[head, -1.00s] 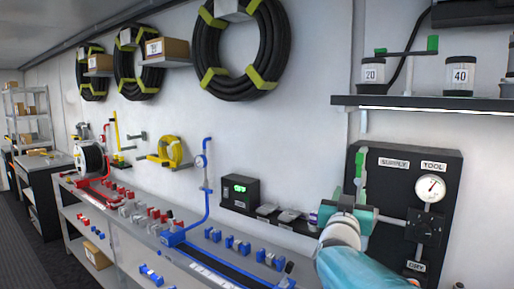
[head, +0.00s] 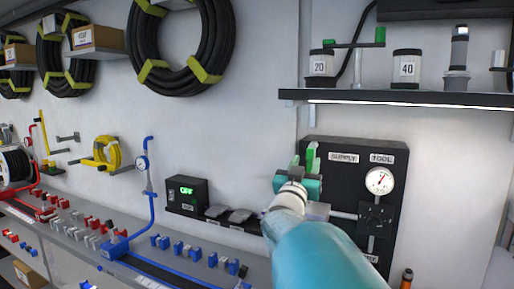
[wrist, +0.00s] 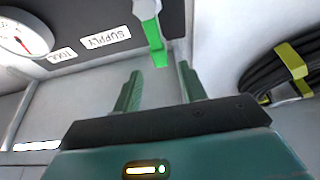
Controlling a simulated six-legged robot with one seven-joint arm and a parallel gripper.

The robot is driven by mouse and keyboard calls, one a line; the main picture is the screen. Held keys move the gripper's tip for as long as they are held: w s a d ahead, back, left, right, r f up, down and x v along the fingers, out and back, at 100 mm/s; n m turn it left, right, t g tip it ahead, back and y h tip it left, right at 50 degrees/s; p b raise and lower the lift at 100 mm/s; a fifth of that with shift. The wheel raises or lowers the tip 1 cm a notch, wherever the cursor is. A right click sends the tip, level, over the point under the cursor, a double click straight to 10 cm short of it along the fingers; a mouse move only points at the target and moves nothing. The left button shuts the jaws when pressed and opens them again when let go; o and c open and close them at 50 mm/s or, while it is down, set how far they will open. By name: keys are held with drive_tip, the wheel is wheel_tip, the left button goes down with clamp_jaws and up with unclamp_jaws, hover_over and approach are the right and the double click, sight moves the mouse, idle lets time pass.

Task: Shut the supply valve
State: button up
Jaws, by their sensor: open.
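The supply valve's bright green lever (wrist: 157,45) hangs from a pale round hub (wrist: 146,8) in the wrist view, by the SUPPLY label (wrist: 105,38) on a black panel. My gripper (wrist: 160,72) is open, its two green fingers apart. The lever lies in line with the gap between the fingers, seemingly at or just beyond the tips; I see no grip on it. In the head view my gripper (head: 303,165) is in front of the panel's left edge (head: 335,146), and my arm and gripper hide most of the valve.
A pressure gauge (head: 380,181) is on the panel's right, under the TOOL label (head: 382,158). A shelf (head: 400,98) with containers juts out above. A small black box (head: 187,194) showing OFF stands to the left. A coiled black hose (wrist: 285,65) is at the right in the wrist view.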

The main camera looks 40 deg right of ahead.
sight(310, 153)
drive_tip(key=x, duration=0.8)
clamp_jaws()
